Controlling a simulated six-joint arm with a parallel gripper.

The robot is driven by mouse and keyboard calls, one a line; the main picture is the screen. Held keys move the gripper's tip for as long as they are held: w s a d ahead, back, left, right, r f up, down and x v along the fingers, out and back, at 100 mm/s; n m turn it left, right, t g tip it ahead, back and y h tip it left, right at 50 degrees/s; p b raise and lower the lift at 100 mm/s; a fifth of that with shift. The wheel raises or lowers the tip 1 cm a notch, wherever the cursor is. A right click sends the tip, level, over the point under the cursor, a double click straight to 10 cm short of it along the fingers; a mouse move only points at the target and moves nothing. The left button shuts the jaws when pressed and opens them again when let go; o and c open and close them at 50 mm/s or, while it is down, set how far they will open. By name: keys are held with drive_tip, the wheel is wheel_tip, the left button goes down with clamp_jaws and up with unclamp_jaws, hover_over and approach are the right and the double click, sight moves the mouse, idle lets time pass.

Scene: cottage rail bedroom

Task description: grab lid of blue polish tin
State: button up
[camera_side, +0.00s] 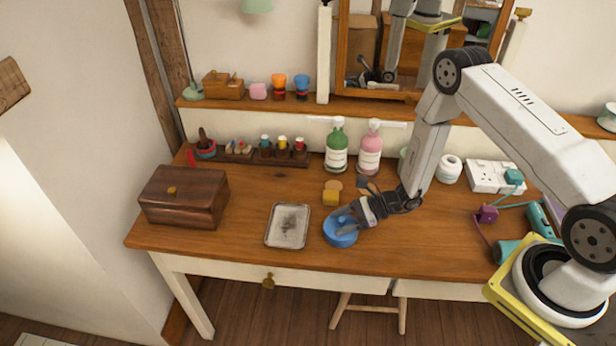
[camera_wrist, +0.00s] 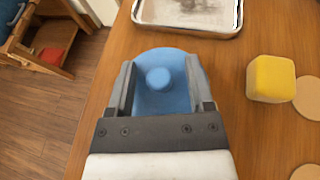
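The blue polish tin (camera_side: 341,239) sits near the front edge of the wooden desk, just right of a metal tray. Its round blue lid (camera_wrist: 160,57) has a small raised knob (camera_wrist: 158,78) in the middle. My gripper (camera_side: 346,222) reaches in from the right, low over the tin. In the wrist view my gripper (camera_wrist: 160,64) is open, with one finger on each side of the knob and a clear gap to it on both sides. Whether the fingers touch the lid's top or rim I cannot tell. The near part of the tin is hidden by the gripper.
The metal tray (camera_side: 274,226) lies close left of the tin. A yellow block (camera_side: 330,198) and round tan discs (camera_wrist: 309,97) lie just behind. Green (camera_side: 336,150) and pink bottles (camera_side: 370,152) stand farther back. A wooden box (camera_side: 172,207) is at the left.

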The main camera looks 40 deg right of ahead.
clamp_jaws()
drive_tip(key=shift+r, duration=0.15)
drive_tip(key=shift+r, duration=0.7)
drive_tip(key=s+d+r, duration=0.1)
drive_tip(key=s+r, duration=1)
drive_tip(key=s, duration=0.3)
drive_tip(key=shift+r, duration=0.15)
